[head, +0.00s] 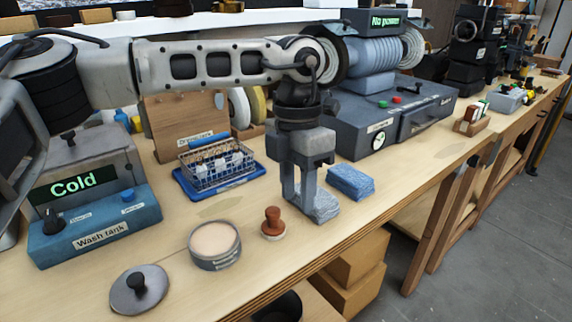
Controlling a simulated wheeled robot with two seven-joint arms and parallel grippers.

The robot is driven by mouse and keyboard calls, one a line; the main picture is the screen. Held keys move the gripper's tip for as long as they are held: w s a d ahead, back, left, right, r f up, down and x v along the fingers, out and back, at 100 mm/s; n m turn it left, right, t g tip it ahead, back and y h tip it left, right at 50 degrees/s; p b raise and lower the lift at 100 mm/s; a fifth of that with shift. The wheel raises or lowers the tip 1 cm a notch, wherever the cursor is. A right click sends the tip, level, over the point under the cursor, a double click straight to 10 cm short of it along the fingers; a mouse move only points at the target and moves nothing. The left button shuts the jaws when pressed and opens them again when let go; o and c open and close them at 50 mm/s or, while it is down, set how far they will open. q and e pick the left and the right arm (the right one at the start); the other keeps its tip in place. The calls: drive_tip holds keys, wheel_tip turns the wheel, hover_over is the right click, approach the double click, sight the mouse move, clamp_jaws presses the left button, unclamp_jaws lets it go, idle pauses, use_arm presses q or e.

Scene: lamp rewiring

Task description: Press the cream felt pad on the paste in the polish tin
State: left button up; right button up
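The cream felt pad (273,236) is the pale underside of a small tool with a reddish-brown knob (273,215). It stands upright on the bench, right of the open polish tin (216,260). Pale cream paste (214,238) fills the tin, with a smooth-looking top. The tin's grey lid (135,294), with a black knob, lies on the bench to the left. My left gripper (302,199) points down, right of the felt pad and apart from it. Its fingers show a gap with nothing clearly between them. It is at the grey-blue cloth stack (325,208); contact is unclear. My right gripper is out of view.
A blue cloth stack (351,182) lies right of my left gripper. A wire basket (217,167) on a blue tray is behind the tin. The wash tank (100,228) reading "Cold" is at left, a grey polishing machine (385,125) behind. The bench's front edge is close.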

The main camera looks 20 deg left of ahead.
sight(274, 209)
use_arm(q)
drive_tip(key=shift+n+t+y, duration=0.3)
drive_tip(key=shift+y, duration=0.4)
drive_tip(key=a, duration=0.1)
drive_tip(key=w+a+r, duration=0.1)
drive_tip(key=w+a, duration=0.1)
drive_tip(key=shift+a+r, duration=0.3)
drive_tip(key=shift+a, duration=0.05)
drive_tip(key=shift+s+f+b, duration=0.2)
drive_tip(key=shift+f+b, duration=0.45)
drive_tip(key=shift+b, duration=0.15)
drive_tip(key=shift+f+b, duration=0.7)
drive_tip(key=shift+f, duration=0.15)
drive_tip(key=f+b, duration=0.1)
drive_tip(key=f, duration=0.1)
drive_tip(key=f+b, duration=0.1)
drive_tip(key=shift+s+a+f+b, duration=0.2)
drive_tip(key=shift+s+f+b, duration=0.05)
drive_tip(key=shift+f+b, duration=0.1)
drive_tip(key=shift+f, duration=0.45)
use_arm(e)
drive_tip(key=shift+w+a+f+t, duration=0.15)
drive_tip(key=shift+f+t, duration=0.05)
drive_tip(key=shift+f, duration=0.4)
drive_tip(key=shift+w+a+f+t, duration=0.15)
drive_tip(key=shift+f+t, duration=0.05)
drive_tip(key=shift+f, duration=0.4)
